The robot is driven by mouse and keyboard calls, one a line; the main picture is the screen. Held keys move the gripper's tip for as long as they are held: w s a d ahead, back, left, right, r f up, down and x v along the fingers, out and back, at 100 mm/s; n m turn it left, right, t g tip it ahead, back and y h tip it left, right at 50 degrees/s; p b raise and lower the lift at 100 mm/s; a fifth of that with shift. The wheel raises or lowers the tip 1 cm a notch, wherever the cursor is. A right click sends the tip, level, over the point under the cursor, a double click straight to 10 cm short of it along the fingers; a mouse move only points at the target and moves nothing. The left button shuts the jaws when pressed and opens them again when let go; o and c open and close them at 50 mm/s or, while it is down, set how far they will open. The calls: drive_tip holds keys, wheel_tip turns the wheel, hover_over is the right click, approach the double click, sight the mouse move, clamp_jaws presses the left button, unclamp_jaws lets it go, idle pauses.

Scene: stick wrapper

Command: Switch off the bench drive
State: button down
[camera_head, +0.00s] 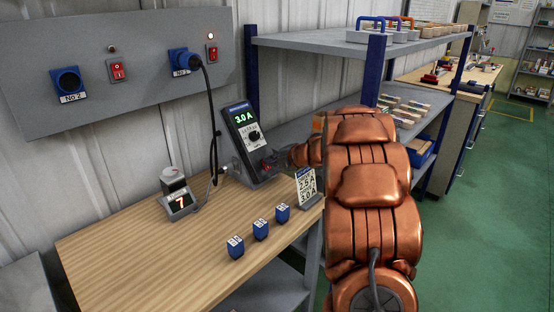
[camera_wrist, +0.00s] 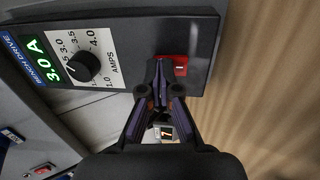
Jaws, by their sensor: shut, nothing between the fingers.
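The bench drive (camera_head: 240,128) is a dark sloped box at the back of the wooden bench, with a lit green display reading 3.0 A. In the wrist view its face (camera_wrist: 130,15) shows a black knob (camera_wrist: 83,67) on an AMPS scale and a red rocker switch (camera_wrist: 181,65). My gripper (camera_wrist: 160,68) is shut and empty, its tips at the drive face just left of the red switch. I cannot tell whether they touch it. In the head view my gripper (camera_head: 275,163) is at the drive's lower front, partly hidden by my copper arm.
A wall panel (camera_head: 120,60) has an empty socket and a plugged one, each with a red switch; the right lamp glows. A black cable hangs from the plug. A small display (camera_head: 180,203), several blue blocks (camera_head: 260,229) and a number card (camera_head: 306,184) stand on the bench (camera_head: 130,245).

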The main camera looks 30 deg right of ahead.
drive_tip(key=shift+r+p, duration=0.15)
drive_tip(key=shift+p, duration=0.3)
drive_tip(key=shift+w+r+p, duration=0.1)
drive_tip(key=shift+w+p, duration=0.05)
drive_tip(key=shift+p, duration=0.4)
drive_tip(key=shift+f+b, duration=0.3)
drive_tip(key=shift+b, duration=0.1)
drive_tip(key=shift+r, duration=0.15)
drive_tip(key=shift+r+p, duration=0.7)
drive_tip(key=shift+p, duration=0.1)
